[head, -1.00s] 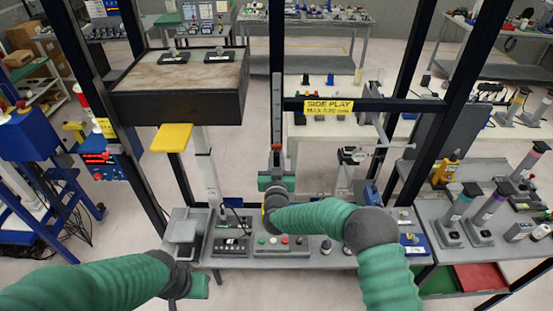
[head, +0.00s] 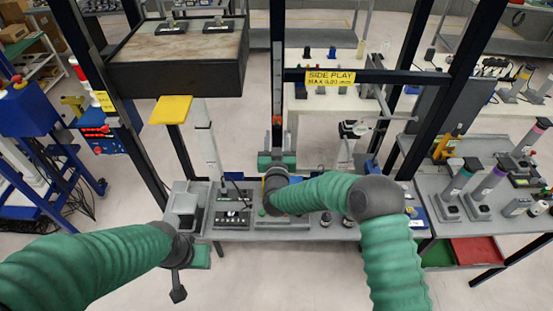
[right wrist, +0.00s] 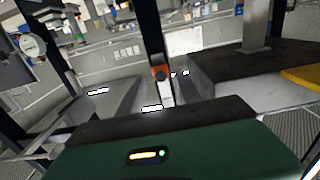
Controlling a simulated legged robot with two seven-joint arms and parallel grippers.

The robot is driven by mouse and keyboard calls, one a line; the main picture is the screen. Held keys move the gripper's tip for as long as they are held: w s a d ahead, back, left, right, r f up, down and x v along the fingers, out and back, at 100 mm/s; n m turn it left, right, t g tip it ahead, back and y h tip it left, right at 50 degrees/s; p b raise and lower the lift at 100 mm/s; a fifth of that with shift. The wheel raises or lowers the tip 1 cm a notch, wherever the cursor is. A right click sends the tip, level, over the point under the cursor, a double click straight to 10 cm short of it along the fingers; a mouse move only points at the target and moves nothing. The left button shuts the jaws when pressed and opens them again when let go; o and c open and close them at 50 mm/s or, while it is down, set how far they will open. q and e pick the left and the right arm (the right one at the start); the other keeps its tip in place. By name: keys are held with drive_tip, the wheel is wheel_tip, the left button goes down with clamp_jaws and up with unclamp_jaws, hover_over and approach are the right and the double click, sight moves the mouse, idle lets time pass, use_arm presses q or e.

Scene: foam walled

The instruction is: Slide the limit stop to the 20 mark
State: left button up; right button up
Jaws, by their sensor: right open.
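The limit stop (head: 277,120) appears as a small orange-red piece on the upright rail (head: 277,75) in the middle of the head view. It also shows as an orange piece in the right wrist view (right wrist: 159,73). The scale marks are too small to read. My right gripper (head: 277,155) is open just below the stop, in front of the rail. The green gripper body fills the bottom of the right wrist view, and its fingers are hard to make out. My left gripper (head: 187,258) is low at the left, apart from the rail; its jaw state is unclear.
A yellow "SIDE PLAY" sign (head: 330,77) hangs on the crossbar right of the rail. A dark box (head: 178,72) and a yellow plate (head: 171,109) stand out at the left. The bench (head: 320,233) below carries control boxes. Dark posts flank the frame.

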drive_tip(key=s+b, duration=0.3)
drive_tip(key=s, duration=1.1)
